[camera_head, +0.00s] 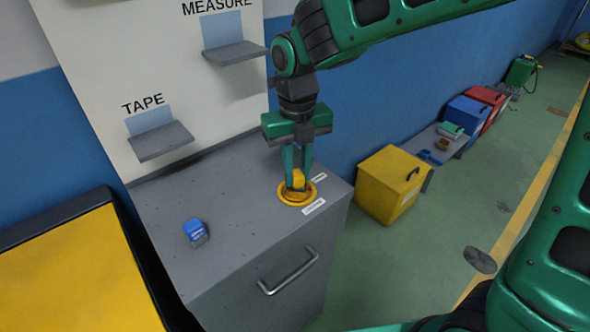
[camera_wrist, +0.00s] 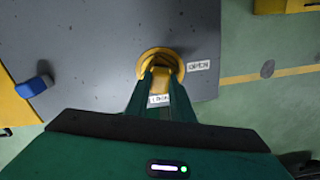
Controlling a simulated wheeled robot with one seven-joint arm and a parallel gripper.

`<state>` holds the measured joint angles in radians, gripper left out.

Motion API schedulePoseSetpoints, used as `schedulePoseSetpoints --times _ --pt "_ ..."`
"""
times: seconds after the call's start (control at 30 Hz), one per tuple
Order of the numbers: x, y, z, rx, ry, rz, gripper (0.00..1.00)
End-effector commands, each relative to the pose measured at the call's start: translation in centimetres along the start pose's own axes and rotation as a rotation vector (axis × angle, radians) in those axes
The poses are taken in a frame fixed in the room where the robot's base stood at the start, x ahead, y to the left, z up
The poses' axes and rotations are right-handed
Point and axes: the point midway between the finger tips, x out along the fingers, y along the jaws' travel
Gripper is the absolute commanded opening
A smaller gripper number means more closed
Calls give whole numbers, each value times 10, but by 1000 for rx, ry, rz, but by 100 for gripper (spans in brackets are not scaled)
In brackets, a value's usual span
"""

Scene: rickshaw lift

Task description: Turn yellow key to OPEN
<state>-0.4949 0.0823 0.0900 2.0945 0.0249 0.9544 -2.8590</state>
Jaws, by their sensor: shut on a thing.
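The yellow key (camera_head: 299,179) stands in a round yellow ring (camera_head: 284,198) on top of a grey cabinet (camera_head: 245,225). My gripper (camera_head: 297,186) points down from above and is shut on the key, with one finger on each side. In the wrist view the key (camera_wrist: 160,76) shows between the fingertips, partly hidden by them. Two white labels sit beside the ring, one at its front (camera_head: 314,206) and one at its right (camera_head: 319,177).
A blue object (camera_head: 194,231) lies on the cabinet top at the left. Two grey shelves, under TAPE (camera_head: 160,141) and MEASURE (camera_head: 235,53), jut from the panel behind. A yellow box (camera_head: 388,188) stands right of the cabinet. Green floor at the right is mostly clear.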

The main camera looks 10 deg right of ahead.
Motion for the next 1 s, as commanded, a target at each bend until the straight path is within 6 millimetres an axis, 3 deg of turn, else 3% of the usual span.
schedulePoseSetpoints --times 0.07,0.1,0.17,0.57,1.0 --pt "0 0 0 0 0 0 0" --pt "0 0 0 0 0 0 31" --pt "0 0 0 1 0 0 43" --pt "-7 0 1 1 -3 1 43" --pt "-82 0 0 1 -3 1 43"
